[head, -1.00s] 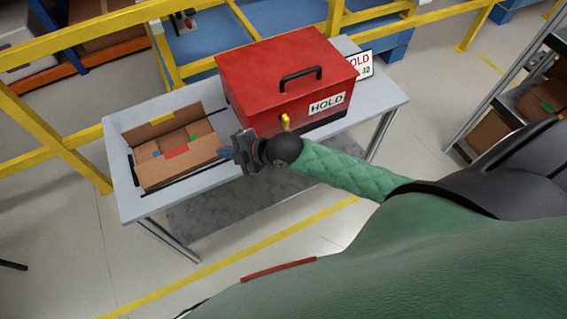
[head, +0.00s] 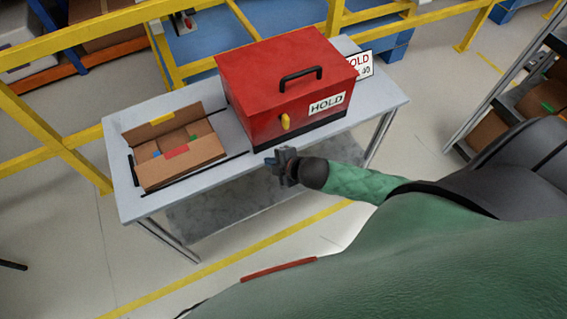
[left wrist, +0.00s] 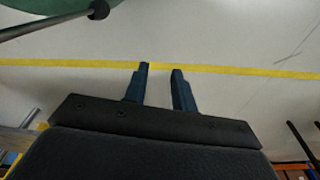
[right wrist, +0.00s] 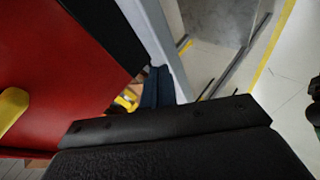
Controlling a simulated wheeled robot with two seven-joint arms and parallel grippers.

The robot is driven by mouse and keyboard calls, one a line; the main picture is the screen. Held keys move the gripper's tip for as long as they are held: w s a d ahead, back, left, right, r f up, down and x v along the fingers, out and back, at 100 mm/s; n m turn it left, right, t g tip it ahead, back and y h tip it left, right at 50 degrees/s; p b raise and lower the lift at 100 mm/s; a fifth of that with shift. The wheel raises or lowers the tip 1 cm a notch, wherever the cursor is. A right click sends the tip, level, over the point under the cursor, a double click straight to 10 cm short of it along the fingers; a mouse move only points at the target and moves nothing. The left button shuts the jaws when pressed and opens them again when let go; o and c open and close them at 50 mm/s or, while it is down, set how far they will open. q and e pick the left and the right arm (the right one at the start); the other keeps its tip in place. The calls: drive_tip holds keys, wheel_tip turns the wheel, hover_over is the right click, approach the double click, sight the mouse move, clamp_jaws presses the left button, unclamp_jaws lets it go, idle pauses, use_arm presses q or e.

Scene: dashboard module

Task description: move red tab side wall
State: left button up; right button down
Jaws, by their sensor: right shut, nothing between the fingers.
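The open cardboard box (head: 190,170) sits on the left of the table. Its near side wall carries a red tab (head: 177,153) at the upper edge. A yellow tab (head: 161,118) marks the far wall, and blue (head: 156,154) and green (head: 193,138) tabs show between them. My right gripper (head: 270,160) is shut and empty, right of the box and apart from it, by the table's near edge. Its shut fingers show in the right wrist view (right wrist: 157,82). My left gripper (left wrist: 159,72) is open and empty above the floor, outside the head view.
A red HOLD case (head: 265,80) with a black handle and yellow latch (head: 285,121) stands right of the box. It fills the left of the right wrist view. Bare grey table (head: 120,196) shows around the box. Yellow rails (head: 60,150) stand behind.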

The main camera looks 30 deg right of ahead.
use_arm(q)
clamp_jaws()
use_arm(e)
drive_tip(key=shift+m+t+h, duration=0.3)
drive_tip(key=shift+m+h, duration=0.2)
drive_tip(key=shift+h, duration=0.1)
drive_tip(key=d+f, duration=0.1)
drive_tip(key=s+d+f, duration=0.1)
drive_tip(key=d, duration=0.1)
drive_tip(key=shift+d+f, duration=0.25)
drive_tip(key=shift+d, duration=0.05)
